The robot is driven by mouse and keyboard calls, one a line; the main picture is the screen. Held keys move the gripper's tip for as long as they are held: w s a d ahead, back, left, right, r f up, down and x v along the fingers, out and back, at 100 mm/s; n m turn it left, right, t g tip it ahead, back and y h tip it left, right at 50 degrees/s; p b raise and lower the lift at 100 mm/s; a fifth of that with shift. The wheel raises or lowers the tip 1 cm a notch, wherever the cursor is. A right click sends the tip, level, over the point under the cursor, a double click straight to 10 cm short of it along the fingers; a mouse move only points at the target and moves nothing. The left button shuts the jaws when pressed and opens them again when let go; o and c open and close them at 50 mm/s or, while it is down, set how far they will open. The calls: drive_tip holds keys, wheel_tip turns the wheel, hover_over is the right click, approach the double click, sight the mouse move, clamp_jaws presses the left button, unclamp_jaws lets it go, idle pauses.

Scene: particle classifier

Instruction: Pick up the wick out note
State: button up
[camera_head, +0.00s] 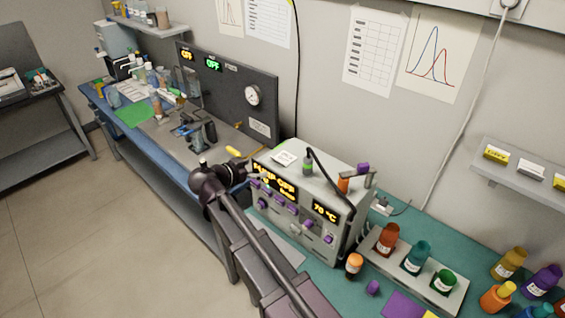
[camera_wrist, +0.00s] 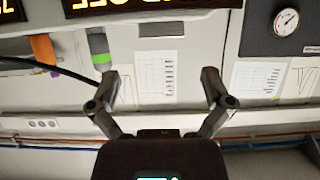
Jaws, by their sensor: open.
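A small white note (camera_head: 285,158) lies on top of the grey instrument (camera_head: 335,170), near its left back edge, left of a green-grey bottle (camera_head: 308,165). Its writing is too small to read. My gripper (camera_head: 240,172) is at the instrument's left end, apart from the note; its fingers are hard to make out in the head view. In the wrist view my gripper (camera_wrist: 160,87) is open and empty, with the fingers spread. A white sheet with printed rows (camera_wrist: 157,77) shows between them; I cannot tell whether it is the note or a wall sheet.
An orange bottle (camera_head: 343,184) and a black cable (camera_head: 330,176) are by the instrument's right side. A rack of bottles (camera_head: 450,298) stands to the right. A dark gauge panel (camera_head: 228,88) stands behind on the left. Floor (camera_head: 60,240) on the left is clear.

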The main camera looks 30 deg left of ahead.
sight(277, 161)
drive_tip(key=shift+b+x, duration=0.5)
drive_tip(key=shift+x, duration=1.3)
drive_tip(key=shift+w, duration=0.1)
drive_tip(key=shift+r+b+x, duration=0.2)
drive_tip(key=shift+b+x, duration=0.55)
drive_tip(key=shift+x, duration=1.85)
drive_tip(key=shift+w, duration=0.1)
drive_tip(key=c, duration=0.4)
drive_tip(key=shift+o, duration=0.2)
